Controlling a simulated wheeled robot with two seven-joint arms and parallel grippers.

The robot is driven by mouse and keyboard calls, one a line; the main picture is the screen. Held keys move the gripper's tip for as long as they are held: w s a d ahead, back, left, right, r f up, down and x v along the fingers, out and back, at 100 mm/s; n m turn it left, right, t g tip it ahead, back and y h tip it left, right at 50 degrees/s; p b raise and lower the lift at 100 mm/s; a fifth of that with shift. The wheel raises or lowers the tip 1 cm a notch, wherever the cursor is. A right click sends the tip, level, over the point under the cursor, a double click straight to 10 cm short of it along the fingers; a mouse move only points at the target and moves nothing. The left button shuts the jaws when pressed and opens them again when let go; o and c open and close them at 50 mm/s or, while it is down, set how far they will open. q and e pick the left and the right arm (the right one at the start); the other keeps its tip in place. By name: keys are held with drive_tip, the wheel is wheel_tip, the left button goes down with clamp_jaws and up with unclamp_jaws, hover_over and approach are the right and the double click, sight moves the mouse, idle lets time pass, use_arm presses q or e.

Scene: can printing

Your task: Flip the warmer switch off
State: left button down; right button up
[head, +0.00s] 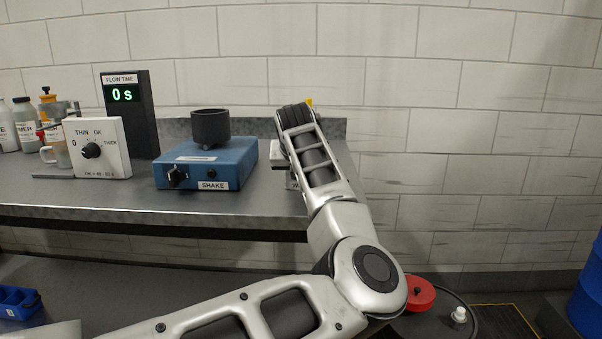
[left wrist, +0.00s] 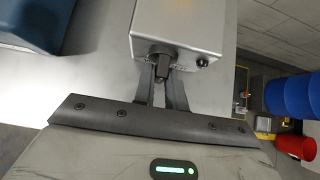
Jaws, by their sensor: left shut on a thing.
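The warmer is a grey metal box (left wrist: 185,30) at the top of the left wrist view. In the head view only a sliver of the warmer (head: 291,181) shows, with the start of a label, behind my left arm. A small dark switch (left wrist: 161,68) sticks out of its face. The fingers of my left gripper (left wrist: 163,82) are shut on this switch from both sides. A second small dark knob sits beside it on the same face. In the head view my left arm hides the gripper and the switch. My right gripper is in neither view.
A blue shaker (head: 200,171) with a dark cup (head: 210,128) stands left of the warmer. A white dial box (head: 97,148) and a flow time display (head: 130,112) stand further left. Below right are a red disc (head: 420,293) and a blue drum (head: 588,285).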

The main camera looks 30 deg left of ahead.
use_arm(q)
drive_tip(key=c, duration=1.4)
unclamp_jaws()
drive_tip(key=shift+c, duration=0.2)
drive_tip(key=shift+r, duration=0.1)
drive_tip(key=shift+s+d+r, duration=0.15)
drive_tip(key=shift+s+r, duration=0.1)
drive_tip(key=b+v, duration=0.1)
drive_tip(key=v, duration=1.4)
drive_tip(key=shift+b, duration=0.3)
drive_tip(key=shift+r, duration=0.1)
